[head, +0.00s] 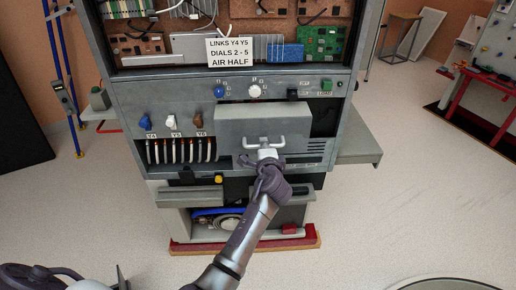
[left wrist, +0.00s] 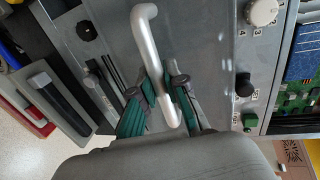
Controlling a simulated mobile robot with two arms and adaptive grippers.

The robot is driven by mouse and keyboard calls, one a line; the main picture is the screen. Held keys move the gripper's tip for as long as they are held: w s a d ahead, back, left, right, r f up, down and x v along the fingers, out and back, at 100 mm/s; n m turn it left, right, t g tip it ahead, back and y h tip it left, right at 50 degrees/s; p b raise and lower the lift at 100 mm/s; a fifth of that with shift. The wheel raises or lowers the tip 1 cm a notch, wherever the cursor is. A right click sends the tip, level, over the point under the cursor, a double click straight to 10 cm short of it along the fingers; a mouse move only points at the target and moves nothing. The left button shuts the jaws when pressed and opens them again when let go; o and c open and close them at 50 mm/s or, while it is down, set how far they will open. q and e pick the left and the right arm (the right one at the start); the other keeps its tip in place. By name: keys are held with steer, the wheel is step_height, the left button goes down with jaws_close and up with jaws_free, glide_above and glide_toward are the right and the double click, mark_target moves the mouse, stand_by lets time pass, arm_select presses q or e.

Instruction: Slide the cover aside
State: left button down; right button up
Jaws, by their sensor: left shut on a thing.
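The cover (head: 240,122) is a grey box-like panel on the front of the cabinet, below the upper dials. A silver bar handle (head: 276,142) is fixed to its lower front. My left gripper (head: 266,163) reaches up from below and is shut on this handle. In the left wrist view the handle (left wrist: 148,45) runs between the two dark-tipped, green-sided fingers of the gripper (left wrist: 157,88). What lies behind the cover is hidden. My right gripper is in neither view.
A dark recess (head: 325,122) shows right of the cover. Left of it are blue, white and brown knobs (head: 171,122) above a row of links (head: 180,151). A sign (head: 230,51) hangs above. A grey side shelf (head: 358,146) juts out at right.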

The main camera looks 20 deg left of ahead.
arm_select(q)
steer(key=c, duration=1.2)
jaws_free()
steer(key=v, duration=0.7)
steer(key=shift+s+d, duration=0.15)
steer(key=shift+s, duration=0.1)
